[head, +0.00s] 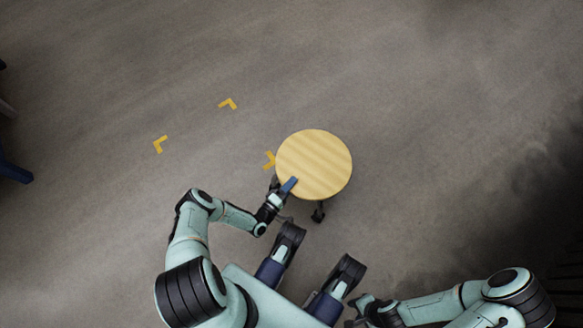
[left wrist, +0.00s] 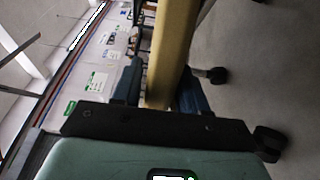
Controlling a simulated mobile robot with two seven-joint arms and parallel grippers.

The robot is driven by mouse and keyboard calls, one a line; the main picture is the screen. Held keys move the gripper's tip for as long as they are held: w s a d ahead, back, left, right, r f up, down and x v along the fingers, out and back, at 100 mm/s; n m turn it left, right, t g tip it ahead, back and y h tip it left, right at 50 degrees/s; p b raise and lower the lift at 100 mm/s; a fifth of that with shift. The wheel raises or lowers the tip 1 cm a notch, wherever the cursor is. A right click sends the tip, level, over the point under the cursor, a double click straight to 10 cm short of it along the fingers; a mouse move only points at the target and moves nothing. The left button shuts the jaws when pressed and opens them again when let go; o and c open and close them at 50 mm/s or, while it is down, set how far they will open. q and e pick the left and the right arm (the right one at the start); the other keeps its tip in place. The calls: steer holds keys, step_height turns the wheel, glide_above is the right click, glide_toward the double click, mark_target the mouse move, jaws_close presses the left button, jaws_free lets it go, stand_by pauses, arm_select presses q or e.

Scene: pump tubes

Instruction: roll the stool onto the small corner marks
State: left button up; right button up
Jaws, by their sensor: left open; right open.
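The stool has a round, pale wooden seat (head: 313,164) and dark casters (head: 318,214); it stands on the floor right of the yellow corner marks. One corner mark (head: 269,160) is right at the seat's left edge. Two others lie further left, an upper mark (head: 228,104) and a left mark (head: 160,144). My left gripper (head: 289,186) is at the seat's lower-left rim. In the left wrist view, the seat's edge (left wrist: 174,45) runs between its two open blue fingers (left wrist: 162,92); contact cannot be told. My right gripper (head: 362,305) is low in the head view, away from the stool, its fingers mostly hidden.
Bare grey floor lies around the stool and between the marks. A dark blue object (head: 14,171) stands at the far left edge. The lower right of the floor is in dark shadow. Two stool casters (left wrist: 216,75) show in the left wrist view.

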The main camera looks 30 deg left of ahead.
arm_select(q)
jaws_close()
steer(key=shift+r, duration=0.1)
stand_by(1.2)
